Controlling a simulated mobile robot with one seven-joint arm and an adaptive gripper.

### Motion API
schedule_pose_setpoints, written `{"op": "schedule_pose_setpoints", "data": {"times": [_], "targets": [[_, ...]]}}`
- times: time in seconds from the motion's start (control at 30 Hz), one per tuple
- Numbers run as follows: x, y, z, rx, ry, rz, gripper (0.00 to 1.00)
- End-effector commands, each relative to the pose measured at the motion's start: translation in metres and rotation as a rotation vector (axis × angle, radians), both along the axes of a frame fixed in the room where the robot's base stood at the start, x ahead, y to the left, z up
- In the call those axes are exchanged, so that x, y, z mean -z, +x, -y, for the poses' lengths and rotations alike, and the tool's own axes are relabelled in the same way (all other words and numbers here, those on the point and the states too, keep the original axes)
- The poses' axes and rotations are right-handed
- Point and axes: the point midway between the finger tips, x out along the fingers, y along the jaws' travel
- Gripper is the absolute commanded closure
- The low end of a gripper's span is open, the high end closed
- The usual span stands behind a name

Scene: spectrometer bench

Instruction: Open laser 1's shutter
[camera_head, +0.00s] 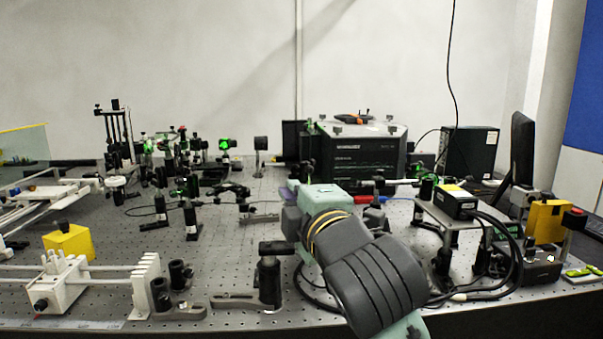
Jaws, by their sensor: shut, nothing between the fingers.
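A black laser-like box (455,203) with a yellow label stands on a raised metal plate at the right, with black cables from its right end. No label marks it as laser 1, and I cannot make out a shutter or its state. A yellow upright plate (546,221) with a red-topped part (573,220) beside it stands further right. My arm reaches in from the bottom centre, its wrist left of the raised plate. My gripper's fingers are hidden behind the wrist.
A large black instrument (360,155) stands at the back. Several optic mounts crowd the left of the perforated bench (230,265). A dark post clamp (268,275) stands left of my arm. A white rail assembly (75,283) is front left. Loose cables (512,265) hang at the right.

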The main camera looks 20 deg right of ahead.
Motion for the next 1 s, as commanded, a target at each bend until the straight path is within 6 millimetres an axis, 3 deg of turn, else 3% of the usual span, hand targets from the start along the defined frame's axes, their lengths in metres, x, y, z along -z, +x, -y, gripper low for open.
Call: {"op": "schedule_pose_setpoints", "data": {"times": [0.37, 0.83, 1.0], "targets": [[-0.001, 0.010, 0.000, -0.003, 0.004, 0.000, 1.00], [-0.004, 0.103, 0.004, -0.003, 0.005, -0.001, 1.00], [-0.002, 0.106, 0.031, 0.001, 0.005, 0.001, 1.00]]}}
